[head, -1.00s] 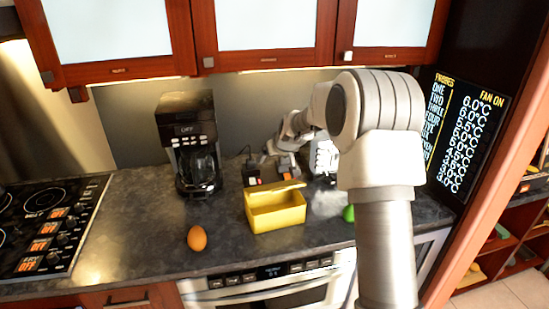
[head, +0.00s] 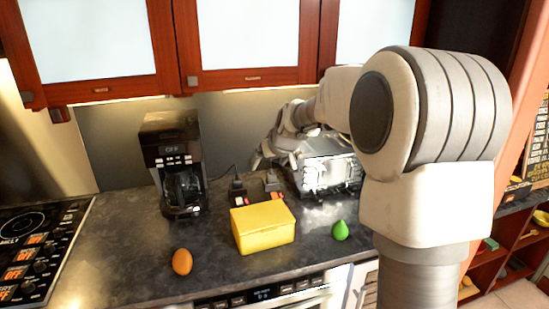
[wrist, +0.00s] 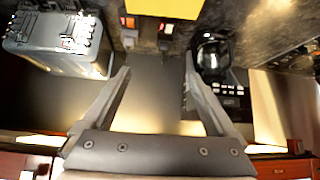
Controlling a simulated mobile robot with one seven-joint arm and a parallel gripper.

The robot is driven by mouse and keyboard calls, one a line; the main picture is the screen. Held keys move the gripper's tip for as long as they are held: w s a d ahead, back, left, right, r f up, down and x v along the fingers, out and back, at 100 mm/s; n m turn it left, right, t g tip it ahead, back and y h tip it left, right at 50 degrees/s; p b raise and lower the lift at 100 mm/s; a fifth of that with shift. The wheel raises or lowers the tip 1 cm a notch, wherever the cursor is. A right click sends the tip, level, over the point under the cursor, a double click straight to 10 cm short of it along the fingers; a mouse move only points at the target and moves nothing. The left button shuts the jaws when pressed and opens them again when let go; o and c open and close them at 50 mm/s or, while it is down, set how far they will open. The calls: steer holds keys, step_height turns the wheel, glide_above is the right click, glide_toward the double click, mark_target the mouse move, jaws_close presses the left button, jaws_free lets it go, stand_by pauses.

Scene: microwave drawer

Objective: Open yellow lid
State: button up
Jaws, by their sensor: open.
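The yellow box (head: 264,238) stands on the dark counter, and its yellow lid (head: 262,216) lies flat over the top, looking closed. In the wrist view only a strip of the yellow box (wrist: 161,7) shows at the top edge. My gripper (head: 268,158) is behind and above the box, near the back wall, apart from the lid. The wrist view shows my gripper (wrist: 157,75) with its fingers spread and nothing between them.
A black coffee maker (head: 174,165) stands left of the box, and a grey toaster-like appliance (head: 329,172) to the right. An orange egg (head: 182,262) and a green pear-like fruit (head: 340,231) lie on the counter. The front counter is mostly clear.

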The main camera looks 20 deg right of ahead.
steer(key=shift+b+v, duration=0.3)
steer(key=shift+v, duration=2.65)
steer(key=shift+a, duration=0.1)
